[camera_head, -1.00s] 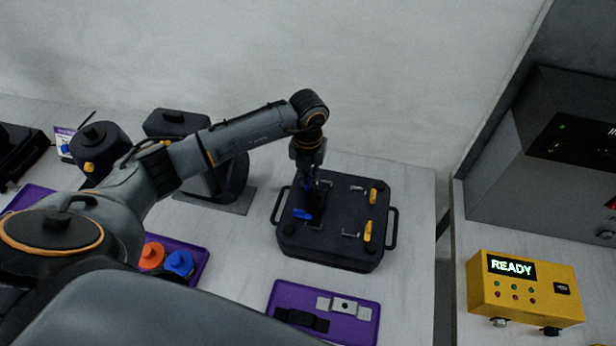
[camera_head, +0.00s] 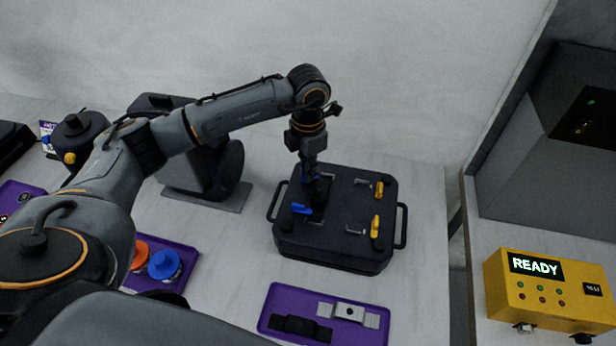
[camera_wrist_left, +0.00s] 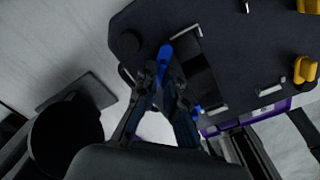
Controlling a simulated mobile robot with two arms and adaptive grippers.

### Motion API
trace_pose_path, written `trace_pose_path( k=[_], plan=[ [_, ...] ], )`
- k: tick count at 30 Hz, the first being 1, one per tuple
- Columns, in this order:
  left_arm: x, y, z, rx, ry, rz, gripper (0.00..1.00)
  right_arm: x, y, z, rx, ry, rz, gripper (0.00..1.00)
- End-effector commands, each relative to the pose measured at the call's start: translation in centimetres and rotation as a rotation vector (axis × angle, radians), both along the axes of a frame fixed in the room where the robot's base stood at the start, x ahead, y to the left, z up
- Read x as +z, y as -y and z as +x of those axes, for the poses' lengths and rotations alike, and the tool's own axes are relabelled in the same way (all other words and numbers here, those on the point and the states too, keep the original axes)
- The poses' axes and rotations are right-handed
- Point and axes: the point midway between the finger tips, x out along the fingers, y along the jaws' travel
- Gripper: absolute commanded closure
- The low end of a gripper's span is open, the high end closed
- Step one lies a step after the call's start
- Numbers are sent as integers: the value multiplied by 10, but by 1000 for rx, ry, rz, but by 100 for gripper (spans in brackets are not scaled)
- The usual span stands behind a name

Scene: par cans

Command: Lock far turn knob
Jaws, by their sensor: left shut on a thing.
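The black device box (camera_head: 335,252) sits on the table with latches and turn knobs on its top. The far blue turn knob (camera_wrist_left: 165,57) shows in the left wrist view between the fingertips of my left gripper (camera_wrist_left: 162,75). The left gripper (camera_head: 313,178) is shut on this knob, and its fingers hide part of it in the head view. The near blue turn knob (camera_head: 301,209) stands closer to the front edge; it shows partly beside a finger in the wrist view (camera_wrist_left: 197,110). Two yellow knobs (camera_head: 379,190) (camera_head: 376,226) are on the box's right side. My right gripper is not seen.
A purple tray (camera_head: 268,322) with a black and a grey strap piece lies in front of the box. Another purple tray (camera_head: 184,285) holds an orange and a blue round part. A dark lamp (camera_head: 229,167) stands left. A yellow READY unit (camera_head: 504,292) is right.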

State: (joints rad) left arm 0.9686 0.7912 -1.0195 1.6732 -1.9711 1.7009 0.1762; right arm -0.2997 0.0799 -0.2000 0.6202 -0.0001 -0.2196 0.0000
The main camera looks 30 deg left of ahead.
Motion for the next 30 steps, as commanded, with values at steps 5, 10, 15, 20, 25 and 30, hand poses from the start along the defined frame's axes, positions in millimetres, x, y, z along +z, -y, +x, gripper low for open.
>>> trace_pose_path(
  k=[5, 10, 15, 20, 25, 30],
  plan=[
    [-3, 0, 2, -166, 8, 1, 100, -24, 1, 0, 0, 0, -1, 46],
    [-3, -1, 2, -325, 7, 1, 100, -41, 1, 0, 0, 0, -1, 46],
    [-2, -1, 2, -472, 8, 0, 100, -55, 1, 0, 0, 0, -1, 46],
    [-1, 0, 2, -589, 7, 1, 100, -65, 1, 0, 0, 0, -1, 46],
    [0, 0, 2, -682, 8, 0, 100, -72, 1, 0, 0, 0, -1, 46],
    [1, 0, 2, -738, 8, 0, 100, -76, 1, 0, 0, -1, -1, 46]
  ],
)
